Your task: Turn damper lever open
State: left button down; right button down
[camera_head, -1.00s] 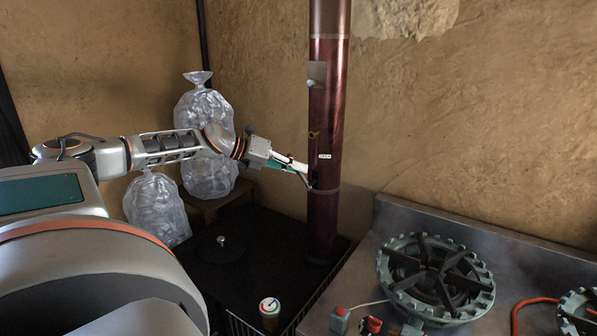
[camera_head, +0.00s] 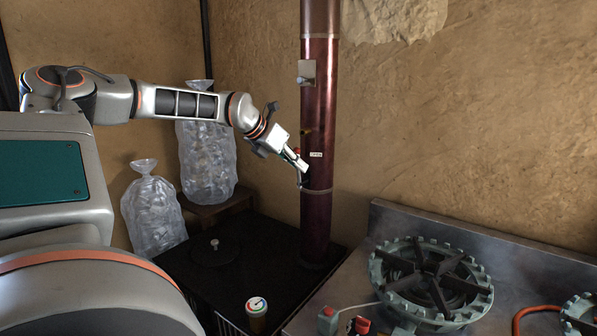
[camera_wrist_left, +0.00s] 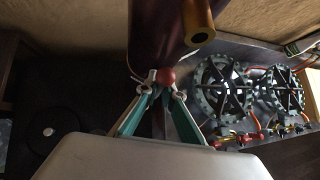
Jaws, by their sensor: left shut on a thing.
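The dark red flue pipe (camera_head: 318,110) stands upright at the centre of the head view and fills the top of the left wrist view (camera_wrist_left: 150,30). A small white label reading OPEN (camera_head: 316,154) is on its front. My left gripper (camera_head: 302,172) is at the pipe's left side, beside the label, angled down. In the left wrist view its fingers (camera_wrist_left: 166,86) are shut around the damper lever's round red knob (camera_wrist_left: 167,76). The fingers and pipe hide most of the lever in the head view. My right gripper is not in view.
A brass-ended stub (camera_wrist_left: 200,34) sticks out of the pipe close to the fingers. A metal counter with a burner (camera_head: 430,280) is at right. Clear filled bags (camera_head: 152,210) stand behind my arm.

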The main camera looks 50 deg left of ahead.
pick_arm(q)
jog(key=shift+d+f+m+y+b, duration=0.2)
jog(key=shift+d+m+y+b, duration=0.1)
jog(key=shift+y+b, duration=0.15)
jog(key=shift+r+g, duration=0.1)
jog(key=shift+g, duration=0.2)
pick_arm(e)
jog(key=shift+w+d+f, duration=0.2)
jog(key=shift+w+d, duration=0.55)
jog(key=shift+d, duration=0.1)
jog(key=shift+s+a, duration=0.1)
pick_arm(q)
jog(key=c, duration=2.2)
grip_release()
jog(key=shift+o, duration=0.2)
jog(key=shift+r, duration=0.1)
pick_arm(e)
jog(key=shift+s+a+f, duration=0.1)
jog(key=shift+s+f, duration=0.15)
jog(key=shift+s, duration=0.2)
